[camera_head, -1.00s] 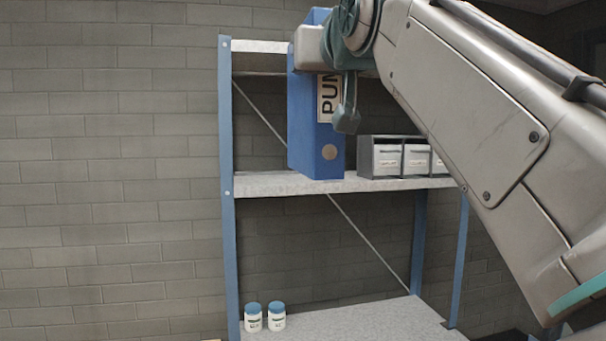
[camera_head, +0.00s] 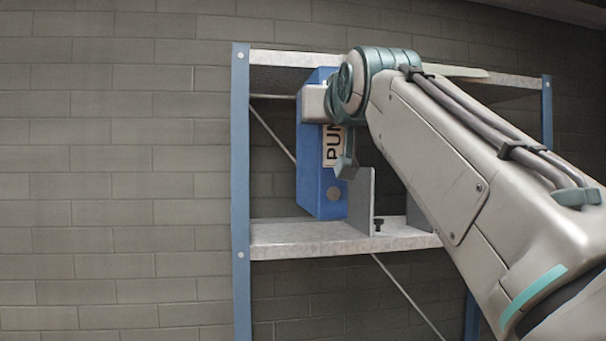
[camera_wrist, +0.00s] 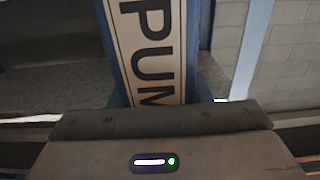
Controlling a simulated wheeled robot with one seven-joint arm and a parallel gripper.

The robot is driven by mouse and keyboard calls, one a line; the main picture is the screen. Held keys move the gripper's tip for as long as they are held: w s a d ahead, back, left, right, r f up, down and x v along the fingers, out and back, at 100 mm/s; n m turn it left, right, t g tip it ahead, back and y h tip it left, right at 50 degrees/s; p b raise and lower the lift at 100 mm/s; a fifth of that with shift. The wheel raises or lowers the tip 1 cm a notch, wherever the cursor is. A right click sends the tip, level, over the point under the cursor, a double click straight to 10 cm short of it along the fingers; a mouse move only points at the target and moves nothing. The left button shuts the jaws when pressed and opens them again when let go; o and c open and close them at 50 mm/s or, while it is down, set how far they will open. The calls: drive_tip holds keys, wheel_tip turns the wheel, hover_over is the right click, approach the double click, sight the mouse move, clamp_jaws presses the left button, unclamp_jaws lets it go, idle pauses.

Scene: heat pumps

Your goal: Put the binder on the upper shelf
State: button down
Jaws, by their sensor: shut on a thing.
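The blue binder (camera_head: 312,185) is upright at the left part of a grey shelf board (camera_head: 290,236) between blue posts. Its white spine label reads "PUM", with the rest covered, and a round finger hole shows below. My gripper (camera_head: 345,160) is shut on the binder from the right, and its jaws are mostly hidden. The binder's lower end appears level with the shelf surface; I cannot tell whether it touches. In the wrist view the binder's label (camera_wrist: 148,48) runs up beyond my gripper's body.
A grey upright plate (camera_head: 362,203) stands on the shelf close to the binder's right, with a small dark knob (camera_head: 379,222) beside it. Another board (camera_head: 290,57) lies above. The left post (camera_head: 241,180) is near the binder. My arm hides the shelf's right side.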

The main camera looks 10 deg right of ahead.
drive_tip(key=w+p, duration=0.5)
drive_tip(key=w, duration=1)
wheel_tip(320, 180, down, 7)
drive_tip(key=shift+w+p, duration=0.4)
drive_tip(key=shift+p, duration=0.05)
drive_tip(key=shift+d, duration=0.1)
drive_tip(key=shift+f+b, duration=0.15)
drive_tip(key=shift+b, duration=0.15)
drive_tip(key=c, duration=0.8)
unclamp_jaws()
drive_tip(key=shift+o, duration=0.2)
